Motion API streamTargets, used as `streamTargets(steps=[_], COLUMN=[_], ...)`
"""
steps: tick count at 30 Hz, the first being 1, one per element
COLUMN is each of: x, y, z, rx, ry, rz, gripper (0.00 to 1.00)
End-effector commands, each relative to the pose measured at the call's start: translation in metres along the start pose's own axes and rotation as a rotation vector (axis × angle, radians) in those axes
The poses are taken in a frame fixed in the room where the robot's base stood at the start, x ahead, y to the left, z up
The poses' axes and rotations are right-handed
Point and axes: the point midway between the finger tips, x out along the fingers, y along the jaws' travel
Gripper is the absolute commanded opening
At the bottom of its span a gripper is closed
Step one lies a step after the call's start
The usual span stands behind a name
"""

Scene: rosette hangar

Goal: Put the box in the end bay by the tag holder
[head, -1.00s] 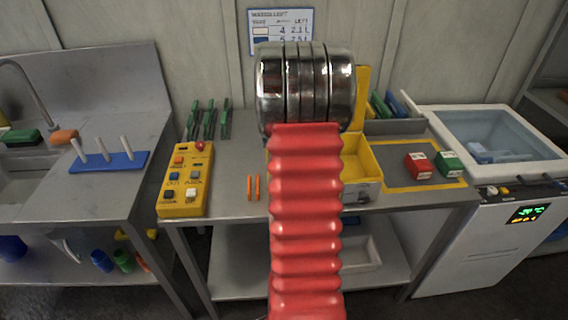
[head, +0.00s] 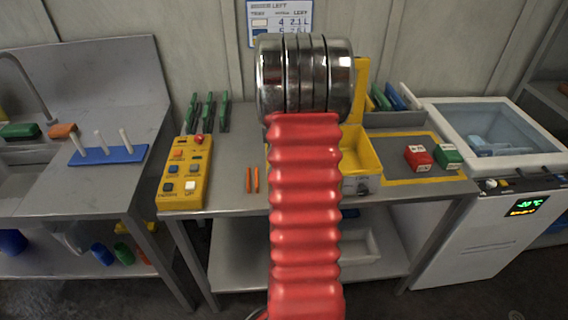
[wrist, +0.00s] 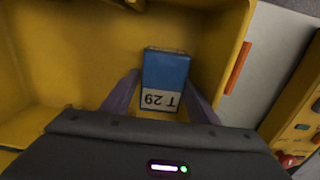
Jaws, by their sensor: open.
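A blue box (wrist: 166,70) with a white end label reading "T 29", upside down in the wrist view, lies in the yellow bin (wrist: 235,40), near the bin wall by the orange strips. My gripper (wrist: 162,84) is open, its two fingers either side of the box's labelled end. I cannot tell whether they touch it. The box and my gripper are hidden there.
A yellow button panel (head: 185,178) and two orange strips (head: 248,180) are left of the bin. Red (head: 417,157) and green (head: 447,156) boxes sit on a yellow-bordered area to its right. A glass-lidded white unit (head: 490,135) stands further right.

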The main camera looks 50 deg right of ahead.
Motion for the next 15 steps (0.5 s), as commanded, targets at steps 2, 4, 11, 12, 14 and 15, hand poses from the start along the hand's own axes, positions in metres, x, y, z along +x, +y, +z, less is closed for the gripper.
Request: streamTargets(steps=[2,4,11,12,14,15], x=[0.0,0.0,-0.007,-0.011,-0.018,-0.023], y=[-0.005,-0.005,-0.006,-0.006,-0.006,-0.006], z=[0.0,0.0,0.0,-0.001,-0.001,-0.001], rx=[-0.002,-0.002,-0.002,-0.003,-0.003,-0.003], ry=[-0.001,-0.001,0.001,0.003,0.004,0.005], rz=[-0.006,-0.006,-0.007,-0.007,-0.007,-0.007], gripper=[0.69,0.69,0.69,0.69,0.69,0.69])
